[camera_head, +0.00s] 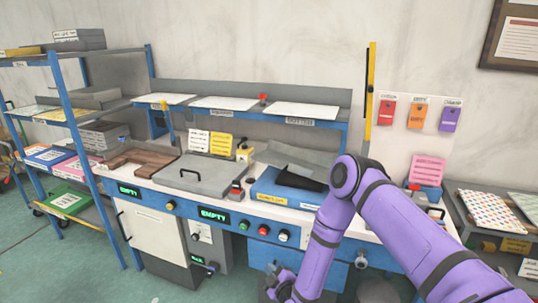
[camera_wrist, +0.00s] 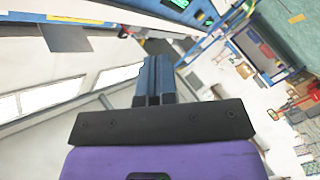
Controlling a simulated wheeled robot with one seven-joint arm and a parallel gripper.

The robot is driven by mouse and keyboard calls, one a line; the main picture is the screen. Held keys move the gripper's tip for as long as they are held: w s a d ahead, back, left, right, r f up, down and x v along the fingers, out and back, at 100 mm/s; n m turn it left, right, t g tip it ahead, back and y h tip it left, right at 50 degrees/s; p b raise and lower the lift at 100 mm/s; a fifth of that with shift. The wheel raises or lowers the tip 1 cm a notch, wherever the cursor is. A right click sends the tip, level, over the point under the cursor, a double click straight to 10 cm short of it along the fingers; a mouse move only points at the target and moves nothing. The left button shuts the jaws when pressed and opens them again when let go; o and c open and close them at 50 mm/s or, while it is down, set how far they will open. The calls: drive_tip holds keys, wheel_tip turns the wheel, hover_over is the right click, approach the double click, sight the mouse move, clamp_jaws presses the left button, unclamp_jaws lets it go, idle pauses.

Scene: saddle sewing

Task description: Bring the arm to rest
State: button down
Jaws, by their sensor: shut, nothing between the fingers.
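My purple arm reaches in from the lower right of the head view, bends at an elbow in front of the workbench, and runs down to the bottom edge. Its end is low in front of the bench and partly cut off there. In the wrist view my gripper (camera_wrist: 154,75) has its two dark fingers together, with nothing seen between them. The fingers touch no object that I can make out. The wrist view is tilted, with the bench and floor at odd angles.
The workbench (camera_head: 165,190) carries a grey lidded box (camera_head: 197,175), a brown piece (camera_head: 140,160) and a blue tray (camera_head: 278,192). A blue shelf rack (camera_head: 86,160) stands at left. A side table (camera_head: 490,232) stands at right. Green floor (camera_head: 60,275) is clear at lower left.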

drive_tip(key=w+d+r+m+g+h, duration=0.15)
drive_tip(key=w+d+r, duration=0.25)
drive_tip(key=r, duration=1)
drive_tip(key=w+d+r+m+g+h, duration=0.1)
drive_tip(key=w+d+r+g, duration=0.2)
drive_tip(key=r, duration=1)
drive_tip(key=s+d+r+m+h, duration=0.1)
drive_tip(key=s+d+r+m, duration=0.15)
drive_tip(key=d+r, duration=0.6)
drive_tip(key=s+d+r+m+g+h, duration=0.15)
drive_tip(key=s+d+r, duration=0.25)
drive_tip(key=s+r, duration=0.45)
drive_tip(key=s+d+r+m+g+h, duration=0.1)
drive_tip(key=s+d+r+m+h, duration=0.15)
drive_tip(key=s+d+r, duration=0.4)
drive_tip(key=s+d+r+m+g, duration=0.1)
drive_tip(key=s+m, duration=0.2)
drive_tip(key=s, duration=0.8)
drive_tip(key=s+d+r+m+g, duration=0.1)
drive_tip(key=s+d+r+m, duration=0.1)
drive_tip(key=s, duration=1)
drive_tip(key=shift+s+d+r+m+g, duration=0.15)
drive_tip(key=shift+d+m+g, duration=0.15)
drive_tip(key=shift+m, duration=0.2)
